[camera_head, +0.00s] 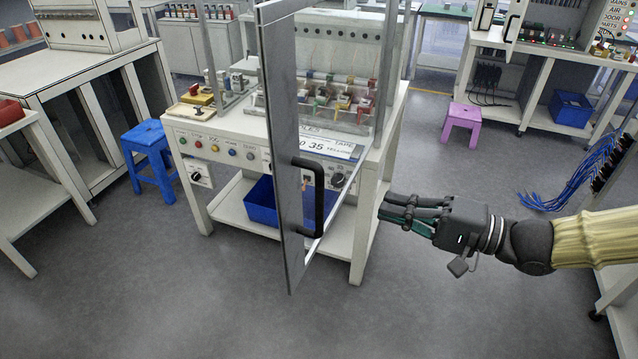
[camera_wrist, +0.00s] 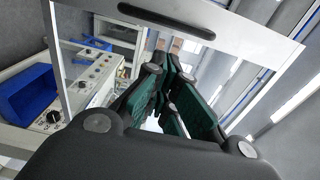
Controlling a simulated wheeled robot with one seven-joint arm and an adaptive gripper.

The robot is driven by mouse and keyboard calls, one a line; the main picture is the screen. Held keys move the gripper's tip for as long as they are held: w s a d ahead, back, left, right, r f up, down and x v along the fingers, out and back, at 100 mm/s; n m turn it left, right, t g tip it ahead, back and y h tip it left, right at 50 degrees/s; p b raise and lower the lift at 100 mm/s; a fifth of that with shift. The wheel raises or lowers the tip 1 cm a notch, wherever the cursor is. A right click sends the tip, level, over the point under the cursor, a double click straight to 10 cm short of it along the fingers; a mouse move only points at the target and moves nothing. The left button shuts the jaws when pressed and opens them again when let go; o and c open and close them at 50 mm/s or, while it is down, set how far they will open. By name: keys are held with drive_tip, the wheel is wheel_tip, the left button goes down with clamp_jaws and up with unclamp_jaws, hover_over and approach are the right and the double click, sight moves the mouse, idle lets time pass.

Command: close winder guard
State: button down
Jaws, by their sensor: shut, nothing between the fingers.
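The winder guard (camera_head: 278,130) is a tall, grey-framed panel, standing swung out from the front of the winder bench (camera_head: 222,124). I see it almost edge-on in the head view. Its black bar handle (camera_head: 319,200) is on the right face. My gripper (camera_head: 384,207) is to the right of the handle, apart from it in that view, with its fingers pointing left. In the wrist view the guard's pale frame (camera_wrist: 232,31) and handle (camera_wrist: 165,20) cross the top, beyond my gripper (camera_wrist: 168,62). The fingers are shut and empty.
Blue bins (camera_head: 262,203) sit on the bench's lower shelf. A blue stool (camera_head: 148,158) stands left, a purple stool (camera_head: 462,122) at the back right. Blue cables (camera_head: 580,178) hang at the far right. The floor in front of the guard is clear.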

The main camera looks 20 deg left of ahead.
drive_tip(key=r, duration=0.2)
drive_tip(key=p, duration=0.1)
approach(304, 177)
drive_tip(key=shift+g, duration=0.3)
drive_tip(key=a, duration=0.4)
drive_tip(key=w+a, duration=0.1)
drive_tip(key=a, duration=0.2)
